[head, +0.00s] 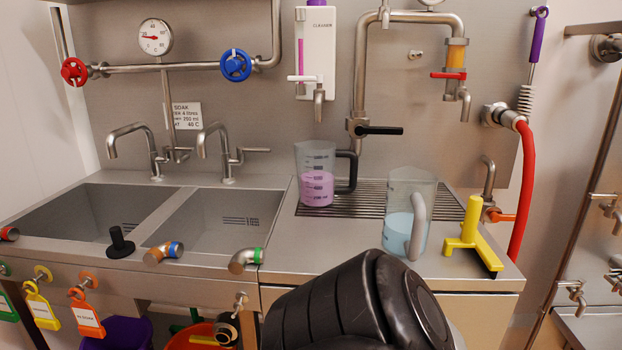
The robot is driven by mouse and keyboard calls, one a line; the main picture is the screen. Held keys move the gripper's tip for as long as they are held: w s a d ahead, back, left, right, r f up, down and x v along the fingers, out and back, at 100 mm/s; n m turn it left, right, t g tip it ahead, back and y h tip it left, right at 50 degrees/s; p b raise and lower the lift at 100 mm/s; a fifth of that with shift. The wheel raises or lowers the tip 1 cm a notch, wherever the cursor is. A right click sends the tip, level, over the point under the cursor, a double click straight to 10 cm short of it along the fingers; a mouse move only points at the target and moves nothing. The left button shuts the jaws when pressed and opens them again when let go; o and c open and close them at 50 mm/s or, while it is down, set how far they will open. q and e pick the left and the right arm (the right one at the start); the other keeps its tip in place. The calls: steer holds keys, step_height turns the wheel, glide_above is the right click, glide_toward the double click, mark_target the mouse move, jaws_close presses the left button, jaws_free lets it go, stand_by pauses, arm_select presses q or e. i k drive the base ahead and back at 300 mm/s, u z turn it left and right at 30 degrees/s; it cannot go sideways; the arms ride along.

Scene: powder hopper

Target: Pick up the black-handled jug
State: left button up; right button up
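The black-handled jug (317,188) is clear, with measuring marks, and holds pink-purple liquid to about half. It stands upright on the slotted drain area of the counter, with its handle to the right. A second clear jug (402,222) with a light grey handle and pale blue liquid stands in front of it to the right. A dark rounded link of my own arm fills the bottom middle of the view, in front of the counter edge. Neither gripper shows, and nothing touches the black-handled jug.
Two sink basins (98,208) lie to the left. A dispenser (316,60) and a pipe with a black lever (380,130) are above and behind the jug. A yellow squeegee-like tool (470,232) stands at the right, near a red hose (522,190).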

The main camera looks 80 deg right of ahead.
mark_target(315, 161)
steer(key=k, duration=0.4)
steer(key=z, duration=1.25)
